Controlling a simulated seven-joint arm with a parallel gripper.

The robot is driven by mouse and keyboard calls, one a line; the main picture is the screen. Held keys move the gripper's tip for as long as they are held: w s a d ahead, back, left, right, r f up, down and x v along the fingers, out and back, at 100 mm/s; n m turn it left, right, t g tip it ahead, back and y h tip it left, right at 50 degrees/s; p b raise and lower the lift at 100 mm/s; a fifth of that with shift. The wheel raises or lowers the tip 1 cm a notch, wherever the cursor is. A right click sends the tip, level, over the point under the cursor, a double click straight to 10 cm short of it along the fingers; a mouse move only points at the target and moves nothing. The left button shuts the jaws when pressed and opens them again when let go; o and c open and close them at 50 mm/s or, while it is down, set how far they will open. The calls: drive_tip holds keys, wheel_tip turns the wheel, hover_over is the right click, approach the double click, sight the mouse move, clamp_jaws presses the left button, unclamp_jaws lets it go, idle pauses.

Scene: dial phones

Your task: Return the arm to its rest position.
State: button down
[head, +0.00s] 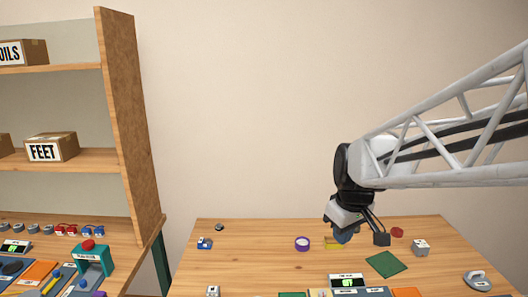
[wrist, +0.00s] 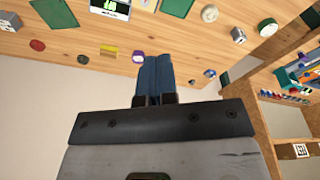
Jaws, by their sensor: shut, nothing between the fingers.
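My gripper (head: 343,235) hangs at the end of my white lattice arm, above the far middle-right of the wooden table (head: 260,265). In the wrist view my gripper (wrist: 152,62) shows its two blue fingers pressed together, with nothing between them. The fingers are apart from the objects on the table as far as the wrist view shows. A yellow block (head: 332,243) lies just behind the gripper in the head view and is partly hidden by it.
A purple round item (head: 302,243), a green square (head: 386,264), a red disc (head: 397,232) and a white cube (head: 420,247) lie around the gripper. A display box (head: 347,283) stands at the front. A shelf unit (head: 130,120) with boxes stands left. The air above the table's left half is clear.

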drive_tip(key=s+f+m, duration=0.1)
drive_tip(key=s+m, duration=0.5)
drive_tip(key=s, duration=1.3)
drive_tip(key=shift+s+d+t+h, duration=0.25)
drive_tip(key=shift+d+t+h, duration=0.05)
drive_tip(key=shift+d+t, duration=0.1)
